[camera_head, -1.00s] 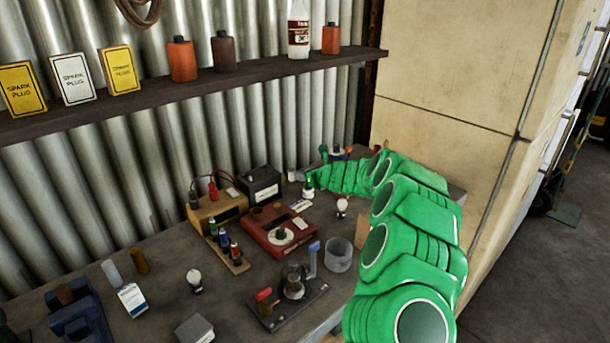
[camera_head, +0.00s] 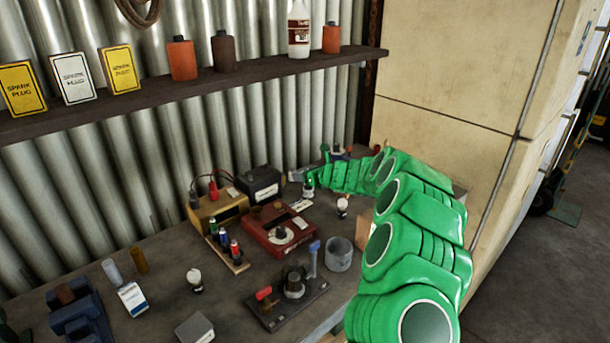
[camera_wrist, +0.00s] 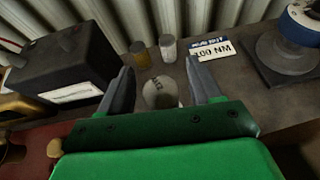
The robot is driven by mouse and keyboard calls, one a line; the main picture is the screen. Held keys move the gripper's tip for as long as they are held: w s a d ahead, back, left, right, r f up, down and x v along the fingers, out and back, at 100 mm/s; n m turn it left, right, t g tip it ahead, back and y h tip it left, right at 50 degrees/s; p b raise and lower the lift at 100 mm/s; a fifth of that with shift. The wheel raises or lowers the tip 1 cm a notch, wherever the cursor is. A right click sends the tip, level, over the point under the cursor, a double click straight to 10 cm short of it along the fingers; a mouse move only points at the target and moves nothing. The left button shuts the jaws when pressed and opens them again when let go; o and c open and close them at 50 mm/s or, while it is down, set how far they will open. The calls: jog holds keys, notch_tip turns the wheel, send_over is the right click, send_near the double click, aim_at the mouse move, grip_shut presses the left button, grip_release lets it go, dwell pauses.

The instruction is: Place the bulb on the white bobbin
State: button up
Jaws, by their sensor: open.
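My gripper (camera_head: 309,182) is at the back of the bench, its fingers pointing away from my arm. In the wrist view my gripper (camera_wrist: 162,76) is open, with a pale round bulb (camera_wrist: 160,93) between its fingers. Gaps show on both sides, and the bulb's lower part is hidden by my gripper. Just beyond stand a small whitish cylinder (camera_wrist: 168,48), perhaps the white bobbin, and a yellow-brown cylinder (camera_wrist: 139,53). Another pale cylinder (camera_head: 112,272) stands at the left of the bench. Two other bulbs stand upright, one at right (camera_head: 343,206) and one at left (camera_head: 194,279).
A black battery box (camera_wrist: 66,70) is left of my gripper. A card marked 100 NM (camera_wrist: 215,60) and a blue-topped object on a dark base (camera_wrist: 300,25) are to its right. A red device (camera_head: 278,232) and grey cup (camera_head: 339,254) are nearer. The corrugated wall is behind.

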jog(key=v, duration=1.1)
jog(key=shift+s, duration=0.2)
jog(key=shift+r, duration=0.15)
